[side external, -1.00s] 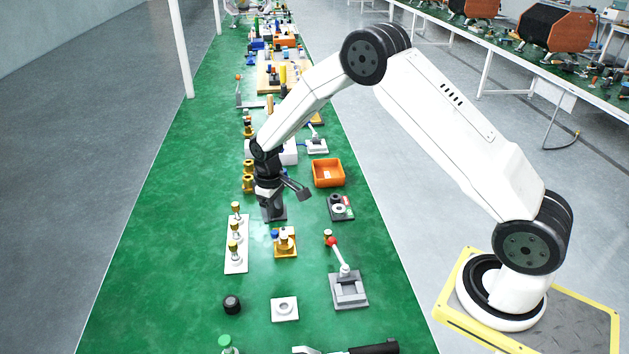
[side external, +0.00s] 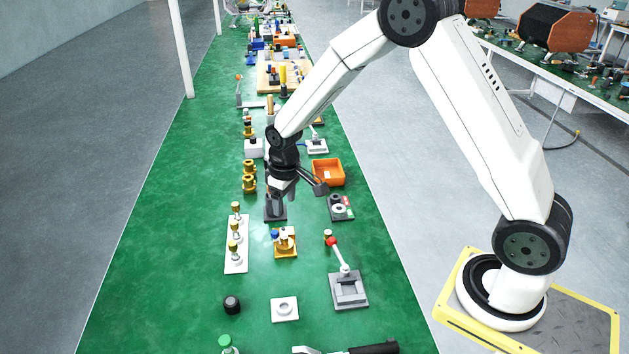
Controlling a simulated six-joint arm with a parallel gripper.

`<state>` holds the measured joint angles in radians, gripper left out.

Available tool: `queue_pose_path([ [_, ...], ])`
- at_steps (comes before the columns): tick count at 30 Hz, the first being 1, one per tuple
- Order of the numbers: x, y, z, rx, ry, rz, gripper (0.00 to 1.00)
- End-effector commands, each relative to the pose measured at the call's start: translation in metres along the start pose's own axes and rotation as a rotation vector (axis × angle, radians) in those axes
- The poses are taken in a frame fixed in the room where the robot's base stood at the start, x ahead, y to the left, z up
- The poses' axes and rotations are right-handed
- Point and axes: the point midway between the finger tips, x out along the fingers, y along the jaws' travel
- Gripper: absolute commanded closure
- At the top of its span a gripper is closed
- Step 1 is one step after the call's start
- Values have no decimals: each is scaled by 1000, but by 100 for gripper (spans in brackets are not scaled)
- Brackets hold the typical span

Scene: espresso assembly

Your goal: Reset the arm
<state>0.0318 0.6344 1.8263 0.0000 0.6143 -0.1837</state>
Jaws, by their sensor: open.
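My gripper (side external: 282,186) hangs above the green bench, over a dark grey block-like stand (side external: 275,208). It points down and appears empty, but its fingertips are small and dark against the stand. A dark flat piece juts from my wrist to the right, towards the orange bin. My gripper appears apart from the stand, with a little height between them.
An orange bin (side external: 328,172) stands right of my gripper, with a dark tray (side external: 341,207) below it. Brass parts (side external: 249,177) stand left. A white rack (side external: 236,244), a yellow fixture (side external: 285,242) and a red-knobbed lever press (side external: 348,288) are nearer. Green surface left is clear.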

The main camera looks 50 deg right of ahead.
Motion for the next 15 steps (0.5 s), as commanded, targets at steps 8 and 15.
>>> queue_pose_path([
  [8,-39,-15,53,52,60,8,33],
  [15,-61,-27,105,97,108,11,33],
])
